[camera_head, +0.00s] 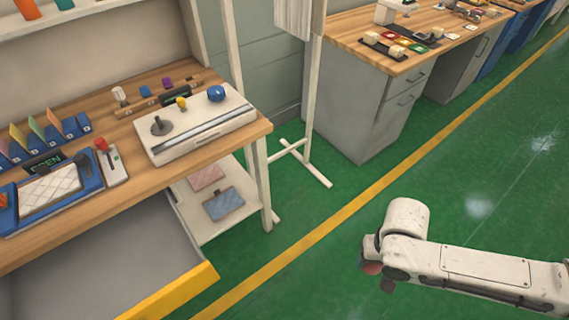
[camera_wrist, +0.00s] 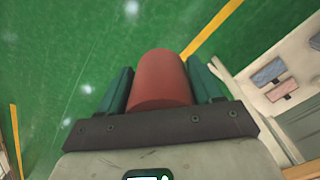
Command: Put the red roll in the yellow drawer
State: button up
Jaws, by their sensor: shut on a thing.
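The red roll (camera_wrist: 160,80) sits between the two dark green fingers of my gripper (camera_wrist: 160,88) in the wrist view, with the fingers against its sides. In the head view my gripper is mostly hidden behind my own white arm at the lower right. A bit of the red roll (camera_head: 372,268) shows there, above the green floor. The yellow drawer (camera_head: 165,297) is pulled open at the lower left under the workbench. Its grey inside looks empty where it shows, and its left part is cut off by the frame. My gripper is to the right of the drawer, apart from it.
The wooden workbench (camera_head: 130,205) holds a white device (camera_head: 195,125) and a blue tray with a quilted pad (camera_head: 50,190). A low shelf (camera_head: 200,222) and a white rack post (camera_head: 315,100) stand beside it. Green floor between my arm and the drawer is clear.

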aim_at(103, 272)
jog(key=u, duration=0.45)
jog(key=l+u, duration=0.1)
jog(key=u, duration=0.3)
jog(key=k+u, duration=0.1)
jog(key=u, duration=0.75)
